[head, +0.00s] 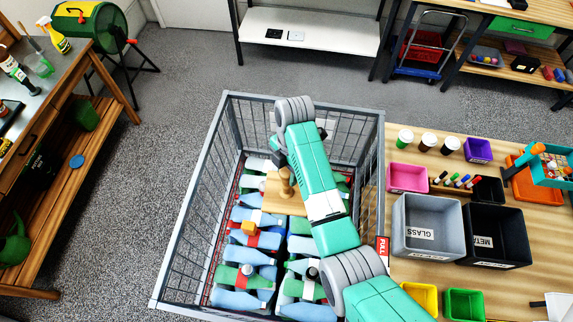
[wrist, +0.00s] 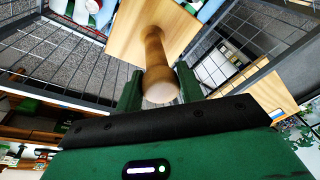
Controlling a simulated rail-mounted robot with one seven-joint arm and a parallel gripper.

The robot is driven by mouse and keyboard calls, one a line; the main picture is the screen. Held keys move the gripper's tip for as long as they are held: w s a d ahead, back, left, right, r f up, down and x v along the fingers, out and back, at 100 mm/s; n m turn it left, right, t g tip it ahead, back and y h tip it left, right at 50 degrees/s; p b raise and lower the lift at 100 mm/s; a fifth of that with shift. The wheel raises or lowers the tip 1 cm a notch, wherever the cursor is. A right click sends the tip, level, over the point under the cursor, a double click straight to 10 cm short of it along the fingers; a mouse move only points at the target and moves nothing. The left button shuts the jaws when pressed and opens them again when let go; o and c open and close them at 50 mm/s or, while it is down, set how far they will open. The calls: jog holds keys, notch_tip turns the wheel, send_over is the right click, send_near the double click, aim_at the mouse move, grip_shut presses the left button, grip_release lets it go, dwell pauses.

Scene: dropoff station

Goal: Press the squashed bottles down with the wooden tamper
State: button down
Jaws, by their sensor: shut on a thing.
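The wooden tamper has a flat square board and a round handle; its board (head: 272,205) is over the bottles at the far part of the wire cage (head: 229,135) in the head view. In the wrist view its handle (wrist: 157,55) stands between the green fingers of my gripper (wrist: 158,82), which is shut on it. Squashed bottles (head: 247,256), mostly blue with some green, lie in rows in the cage. My arm covers the right part of the cage. I cannot tell whether the board touches the bottles.
The cage's tall mesh walls surround the tamper. A table on the right holds a grey GLASS bin (head: 428,213), a black METAL bin (head: 495,222), a pink bin (head: 408,178) and cups. A workbench (head: 45,110) stands at the left. The floor between is clear.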

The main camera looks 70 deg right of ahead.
notch_tip(320, 180, down, 44)
jog(key=b, duration=3.3)
jog(key=shift+w, duration=0.1)
jog(key=shift+f, duration=0.2)
